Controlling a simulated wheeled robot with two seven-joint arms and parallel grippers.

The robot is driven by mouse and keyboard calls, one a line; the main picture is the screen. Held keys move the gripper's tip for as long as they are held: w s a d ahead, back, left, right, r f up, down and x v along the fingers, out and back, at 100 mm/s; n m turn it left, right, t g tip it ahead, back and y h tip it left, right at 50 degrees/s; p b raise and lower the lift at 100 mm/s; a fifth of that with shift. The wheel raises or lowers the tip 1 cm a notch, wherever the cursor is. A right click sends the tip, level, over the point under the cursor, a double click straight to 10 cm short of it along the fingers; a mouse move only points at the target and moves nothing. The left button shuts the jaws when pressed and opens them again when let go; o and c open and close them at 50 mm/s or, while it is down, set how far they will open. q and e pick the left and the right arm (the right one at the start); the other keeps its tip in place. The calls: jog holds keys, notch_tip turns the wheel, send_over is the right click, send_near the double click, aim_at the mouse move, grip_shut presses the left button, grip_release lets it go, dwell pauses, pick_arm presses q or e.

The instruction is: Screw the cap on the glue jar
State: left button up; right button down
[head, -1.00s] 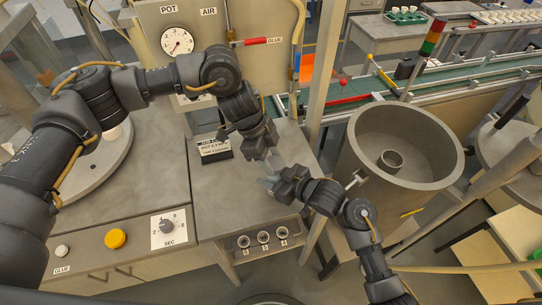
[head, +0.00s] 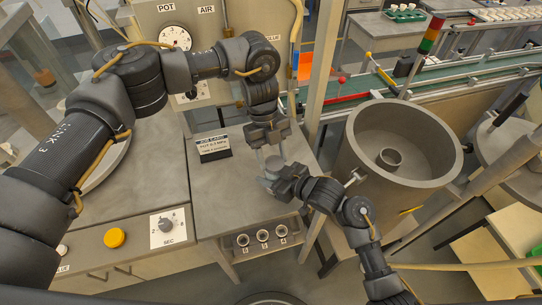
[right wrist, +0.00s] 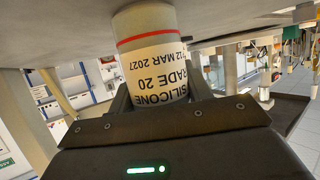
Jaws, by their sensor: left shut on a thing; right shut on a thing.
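The glue jar (right wrist: 152,50) has a cream label with a red line and printed "SILICONE" text, upside down in the right wrist view. My right gripper (head: 270,174) is shut on the jar's body, with its fingers on both sides in the right wrist view (right wrist: 157,98). In the head view the jar is mostly hidden at the fingertips, above the steel bench (head: 225,200). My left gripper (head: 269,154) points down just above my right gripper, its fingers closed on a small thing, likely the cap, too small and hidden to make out.
A job card (head: 213,146) stands on the bench left of my grippers. Three sockets (head: 263,237) are on the bench front. A large round grey pot (head: 350,150) stands to the right, and a conveyor (head: 455,67) runs behind. The bench left of my right gripper is clear.

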pick_arm(q)
jog(key=shift+m, duration=0.3)
jog(key=o, duration=0.9)
jog(key=shift+o, duration=0.2)
jog(key=shift+r, duration=0.1)
jog(key=shift+r, duration=2.2)
jog(key=shift+c, duration=0.4)
